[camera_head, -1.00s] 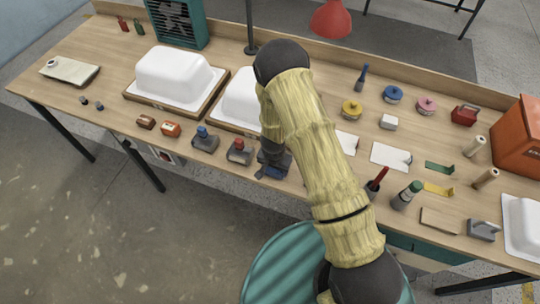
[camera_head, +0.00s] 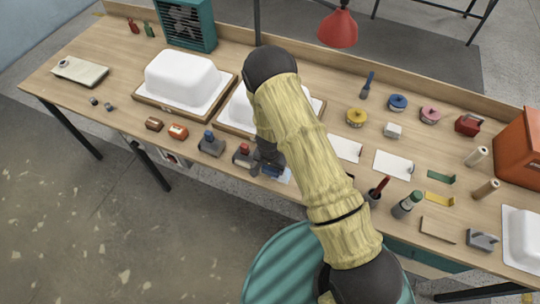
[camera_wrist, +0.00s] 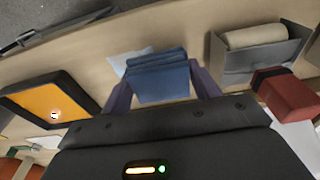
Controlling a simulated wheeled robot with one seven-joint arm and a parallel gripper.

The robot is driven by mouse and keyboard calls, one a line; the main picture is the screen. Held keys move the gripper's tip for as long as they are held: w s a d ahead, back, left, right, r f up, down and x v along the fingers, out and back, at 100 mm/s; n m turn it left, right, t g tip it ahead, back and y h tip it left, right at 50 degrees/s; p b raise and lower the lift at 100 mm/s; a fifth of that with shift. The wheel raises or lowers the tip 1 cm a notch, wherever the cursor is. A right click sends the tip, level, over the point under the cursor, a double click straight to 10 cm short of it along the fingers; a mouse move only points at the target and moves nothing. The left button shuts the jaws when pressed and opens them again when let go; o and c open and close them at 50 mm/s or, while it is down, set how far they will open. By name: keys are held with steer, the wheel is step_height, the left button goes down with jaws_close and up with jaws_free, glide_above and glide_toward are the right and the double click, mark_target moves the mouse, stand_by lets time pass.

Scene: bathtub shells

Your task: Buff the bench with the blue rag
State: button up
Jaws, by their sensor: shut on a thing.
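The blue rag (camera_wrist: 158,78) is a folded blue cloth held between the two fingers of my gripper (camera_wrist: 162,88) in the wrist view. My gripper is shut on it, low over the bench or touching it; I cannot tell which. In the head view my gripper (camera_head: 266,165) is at the front edge of the wooden bench (camera_head: 330,195), and only a little of the rag (camera_head: 272,172) shows beneath it. A pale patch (camera_wrist: 128,61) lies on the bench beside the rag; it also shows just right of my gripper in the head view (camera_head: 286,176).
A red-topped grey tool (camera_head: 242,154) stands close left of my gripper. A white shell (camera_head: 183,82) sits on a wooden tray at left; another is partly behind my arm. A cup with a red-handled tool (camera_head: 376,192) and a green-capped bottle (camera_head: 407,204) stand to the right.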

steer(key=r+p, duration=0.1)
steer(key=r, duration=0.1)
steer(key=shift+s+a+r+p, duration=0.15)
steer(key=shift+s+r+p, duration=0.05)
steer(key=shift+r+p, duration=1.3)
steer(key=shift+r, duration=0.35)
steer(key=shift+f, duration=0.1)
